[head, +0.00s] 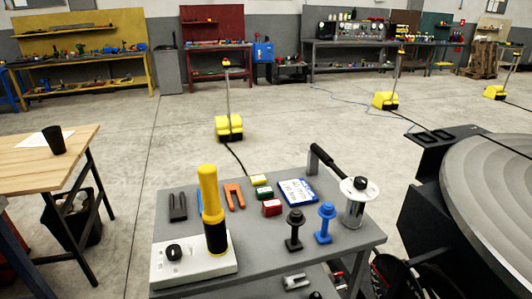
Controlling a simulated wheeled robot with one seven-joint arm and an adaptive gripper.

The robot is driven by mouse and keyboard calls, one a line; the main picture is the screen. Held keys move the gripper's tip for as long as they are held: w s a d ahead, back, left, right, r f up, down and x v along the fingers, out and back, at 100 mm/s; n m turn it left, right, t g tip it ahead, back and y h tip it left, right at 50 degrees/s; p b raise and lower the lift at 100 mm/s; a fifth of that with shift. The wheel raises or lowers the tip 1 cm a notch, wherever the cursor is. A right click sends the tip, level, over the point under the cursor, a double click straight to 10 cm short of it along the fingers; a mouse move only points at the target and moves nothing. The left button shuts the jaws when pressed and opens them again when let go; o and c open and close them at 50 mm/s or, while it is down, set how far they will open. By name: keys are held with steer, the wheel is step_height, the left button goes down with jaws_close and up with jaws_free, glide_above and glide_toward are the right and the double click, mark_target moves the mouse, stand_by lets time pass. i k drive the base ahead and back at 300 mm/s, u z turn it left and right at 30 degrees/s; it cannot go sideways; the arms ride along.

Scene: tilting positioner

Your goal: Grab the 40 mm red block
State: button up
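A small red block (272,208) with a pale marking sits on the grey table (335,252), near the middle of its top. A green block (264,193) and a yellow block (259,180) lie just behind it in a row. A blue-edged white card or box (297,191) with writing lies to its right. Black and blue knobbed pieces stand in front and to the right. My gripper is not in view. The size of the red block cannot be read here.
A tall yellow-and-black cylinder (211,205) stands on a light box (193,262) left of the blocks. Orange and dark forked pieces lie behind it. A metal canister (353,210) is near the table's right edge. A large round turntable (495,190) stands at right.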

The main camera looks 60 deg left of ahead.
mark_target(270, 208)
steer(key=u, duration=1.7)
